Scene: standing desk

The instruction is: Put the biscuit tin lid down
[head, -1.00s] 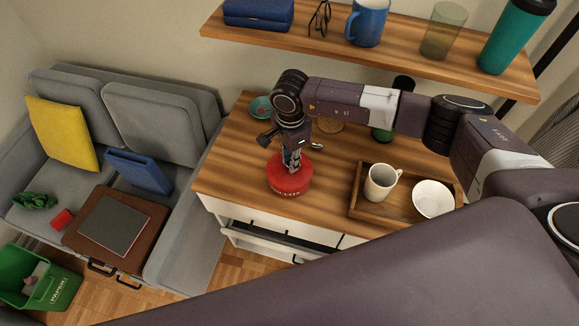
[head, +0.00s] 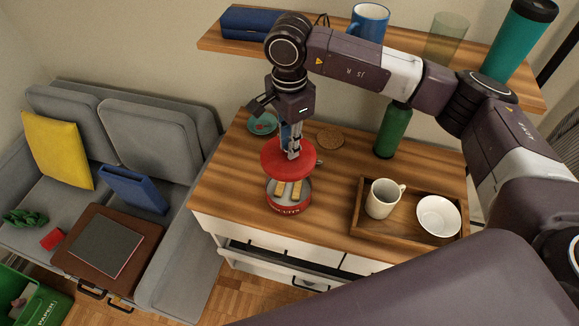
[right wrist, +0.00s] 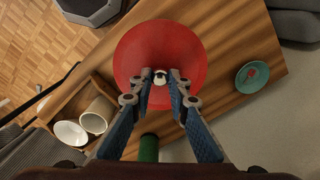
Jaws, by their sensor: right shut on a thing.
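The round red biscuit tin lid (head: 288,158) is held in the air above the open biscuit tin (head: 289,196). The tin stands on the wooden desk top (head: 330,198), and pale biscuits show inside it. My right gripper (head: 293,155) points down and is shut on the lid's knob. In the right wrist view the fingertips (right wrist: 162,77) close on a pale knob at the middle of the lid (right wrist: 175,45), which hides the tin beneath. My left gripper is not in view.
A wooden tray (head: 362,222) with a mug (head: 384,198) and a white bowl (head: 438,216) stands to the right. A green bottle (head: 393,130), a cork coaster (head: 330,137) and a teal dish (head: 262,123) are behind. A shelf (head: 400,59) hangs above. Desk top between tin and tray is clear.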

